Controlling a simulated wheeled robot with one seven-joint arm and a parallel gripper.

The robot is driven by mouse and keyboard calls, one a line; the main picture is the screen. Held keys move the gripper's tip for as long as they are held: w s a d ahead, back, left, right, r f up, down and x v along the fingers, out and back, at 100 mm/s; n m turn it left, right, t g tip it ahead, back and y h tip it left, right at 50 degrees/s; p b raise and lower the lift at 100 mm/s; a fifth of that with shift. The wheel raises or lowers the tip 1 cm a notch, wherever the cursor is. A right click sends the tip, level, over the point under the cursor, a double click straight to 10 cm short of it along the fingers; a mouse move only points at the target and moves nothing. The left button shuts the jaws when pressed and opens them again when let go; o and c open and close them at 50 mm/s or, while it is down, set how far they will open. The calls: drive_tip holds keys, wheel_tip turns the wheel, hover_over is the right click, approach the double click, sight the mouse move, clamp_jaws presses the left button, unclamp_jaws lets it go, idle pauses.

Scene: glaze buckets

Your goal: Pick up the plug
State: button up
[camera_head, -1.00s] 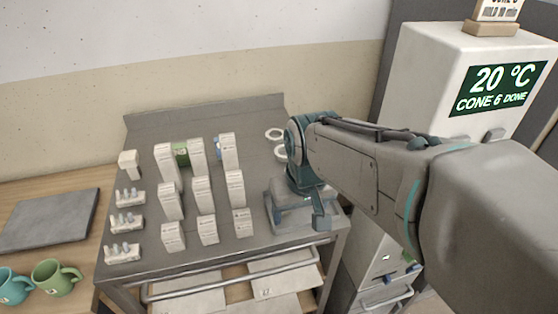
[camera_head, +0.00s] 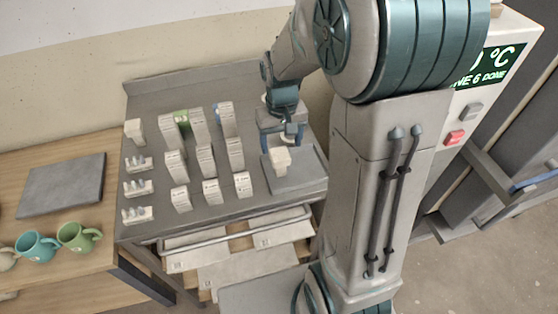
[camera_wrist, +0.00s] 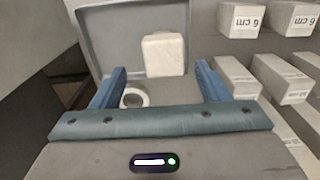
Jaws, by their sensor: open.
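No thing is clearly marked as the plug, and I cannot tell for sure which it is. A pale rounded block (camera_head: 281,158) stands at the grey tray (camera_head: 302,178) on the right of the bench; the wrist view shows it too (camera_wrist: 164,54), beyond my fingertips. My gripper (camera_head: 283,135) is over the bench just behind this block. In the wrist view my gripper (camera_wrist: 160,88) has its two blue fingers wide apart, with nothing held. A white ring (camera_wrist: 134,95) lies below, near the left finger in that view. The block's lower part is partly hidden.
Rows of upright white labelled blocks (camera_head: 205,160) stand close left of my gripper. Small racks (camera_head: 137,187) and another pale piece (camera_head: 134,131) are at the bench's left. Mugs (camera_head: 78,237) and a grey slab (camera_head: 62,185) are on the wooden table. A raised lip backs the bench.

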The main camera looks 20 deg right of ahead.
sight(280, 153)
drive_tip(key=f, duration=0.1)
drive_tip(key=f+p, duration=0.1)
drive_tip(key=f, duration=0.3)
drive_tip(key=shift+s+a+f, duration=0.15)
drive_tip(key=shift+s+a, duration=0.05)
drive_tip(key=shift+a, duration=0.05)
drive_tip(key=shift+f+p, duration=0.3)
drive_tip(key=shift+f, duration=0.4)
drive_tip(key=c, duration=1.1)
drive_tip(key=shift+r, duration=0.1)
